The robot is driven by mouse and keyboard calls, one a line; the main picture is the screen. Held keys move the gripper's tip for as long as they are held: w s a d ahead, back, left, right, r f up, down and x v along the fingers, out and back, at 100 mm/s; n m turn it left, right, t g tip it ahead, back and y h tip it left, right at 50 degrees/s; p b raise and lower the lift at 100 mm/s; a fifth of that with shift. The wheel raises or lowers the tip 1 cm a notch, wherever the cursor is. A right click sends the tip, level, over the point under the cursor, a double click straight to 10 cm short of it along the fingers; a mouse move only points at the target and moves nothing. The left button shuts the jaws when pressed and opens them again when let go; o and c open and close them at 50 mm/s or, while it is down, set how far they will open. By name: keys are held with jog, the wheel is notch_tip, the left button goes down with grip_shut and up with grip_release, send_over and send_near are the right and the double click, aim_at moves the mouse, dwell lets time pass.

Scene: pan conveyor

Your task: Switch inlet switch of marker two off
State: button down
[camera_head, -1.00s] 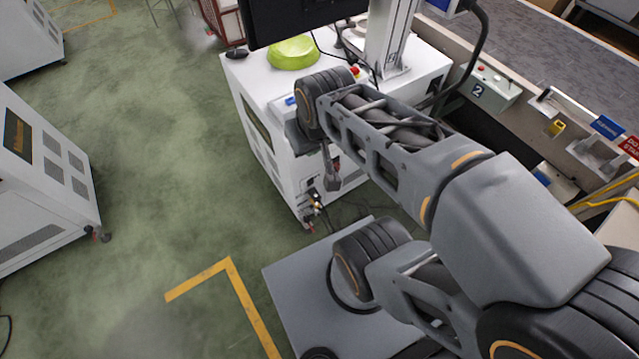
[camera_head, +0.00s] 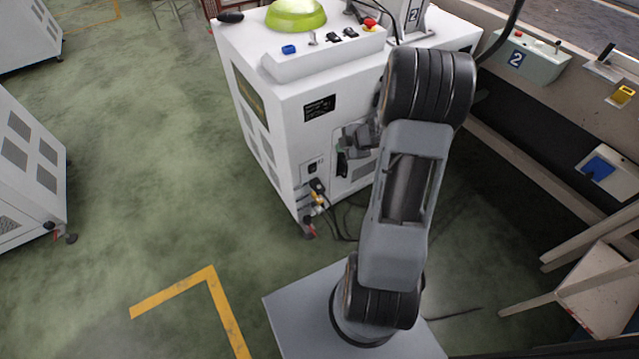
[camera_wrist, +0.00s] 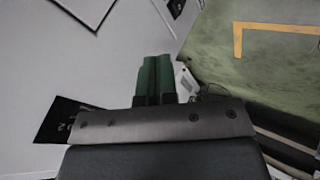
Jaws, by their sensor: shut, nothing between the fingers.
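Marker two is the white cabinet (camera_head: 262,110) with a "2" plate on its stand; its side faces my arm. Low on that side is a small panel with a black inlet switch (camera_head: 312,168), above a plugged-in cable. The switch's position is too small to read. My gripper (camera_head: 341,147) is in front of the cabinet side, to the right of and above the switch, and apart from it. In the wrist view its green fingertips (camera_wrist: 155,70) are together and hold nothing. A pale panel edge (camera_wrist: 186,80) shows just right of them, partly hidden.
Buttons and a red knob (camera_head: 370,24) sit on the cabinet's top ledge. Cables (camera_head: 335,225) hang to the floor below the inlet. A conveyor with a grey "2" box (camera_head: 530,57) runs at the right. The green floor at the left (camera_head: 150,190) is clear.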

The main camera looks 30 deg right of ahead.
aim_at(313, 170)
jog(key=s+f+n+g+y+b, duration=0.1)
jog(key=s+f+y, duration=0.1)
jog(key=f, duration=0.4)
jog(key=shift+s+a+f+n+g, duration=0.15)
jog(key=shift+s+a+n+g, duration=0.1)
jog(key=shift+s+n+g, duration=0.25)
jog(key=shift+b, duration=0.3)
jog(key=b+x, duration=0.2)
jog(key=x, duration=0.1)
jog(key=w+b+x, duration=0.1)
jog(key=b+x, duration=0.1)
jog(key=x, duration=0.2)
jog(key=w+r+b+x, duration=0.1)
jog(key=b+x, duration=0.1)
jog(key=x, duration=0.2)
jog(key=shift+d, duration=0.1)
jog(key=shift+w+r+b, duration=0.1)
jog(key=shift+w+b, duration=0.3)
jog(key=shift+w, duration=0.4)
